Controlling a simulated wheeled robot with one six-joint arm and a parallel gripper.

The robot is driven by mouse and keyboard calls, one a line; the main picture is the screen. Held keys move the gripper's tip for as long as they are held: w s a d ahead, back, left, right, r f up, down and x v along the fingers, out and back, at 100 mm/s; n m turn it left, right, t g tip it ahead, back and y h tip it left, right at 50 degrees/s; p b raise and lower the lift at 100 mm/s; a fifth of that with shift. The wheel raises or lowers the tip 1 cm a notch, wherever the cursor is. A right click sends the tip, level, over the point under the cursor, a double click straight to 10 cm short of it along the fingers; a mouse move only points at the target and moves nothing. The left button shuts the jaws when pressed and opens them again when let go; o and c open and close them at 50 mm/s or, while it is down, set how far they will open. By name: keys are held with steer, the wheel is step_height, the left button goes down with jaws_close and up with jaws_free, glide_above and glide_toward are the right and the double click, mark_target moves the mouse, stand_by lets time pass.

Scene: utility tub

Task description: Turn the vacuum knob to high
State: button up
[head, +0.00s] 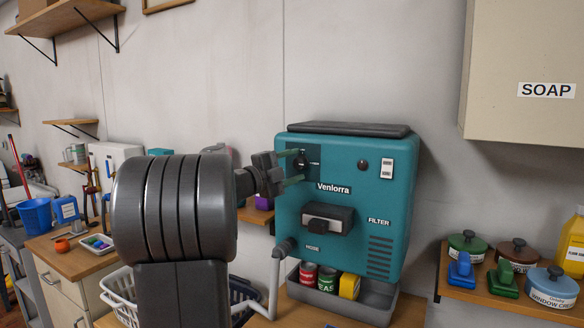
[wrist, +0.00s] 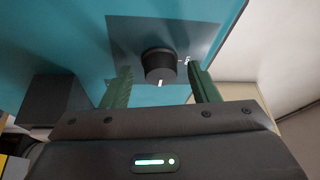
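The teal vacuum unit (head: 345,225), labelled Venlorra, stands against the wall in the head view. Its black round knob (head: 300,163) sits on a dark plate at the upper left of its front. In the wrist view the knob (wrist: 159,66) shows a white pointer mark at its lower edge. My gripper (head: 291,166) is open in front of the plate. In the wrist view its two green fingers (wrist: 160,88) stand apart on either side of the knob, with gaps, and do not visibly touch it. A small white label lies right of the knob; I cannot read it.
A black knob (head: 363,165) and a white switch plate (head: 387,168) are right of my gripper. A black handle (head: 328,218) juts out below. Cans (head: 308,274) stand in the tray beneath. A soap cabinet (head: 520,75) hangs at the upper right. Pots (head: 468,243) stand on the right shelf.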

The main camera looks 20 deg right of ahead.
steer(key=b+v, duration=0.3)
steer(key=v, duration=1.1)
steer(key=shift+d+r, duration=0.1)
steer(key=shift+d, duration=0.05)
steer(key=p+x, duration=0.3)
steer(key=x, duration=1)
steer(key=shift+w+d, duration=0.2)
steer(key=shift+d, duration=0.15)
steer(key=shift+a, duration=0.1)
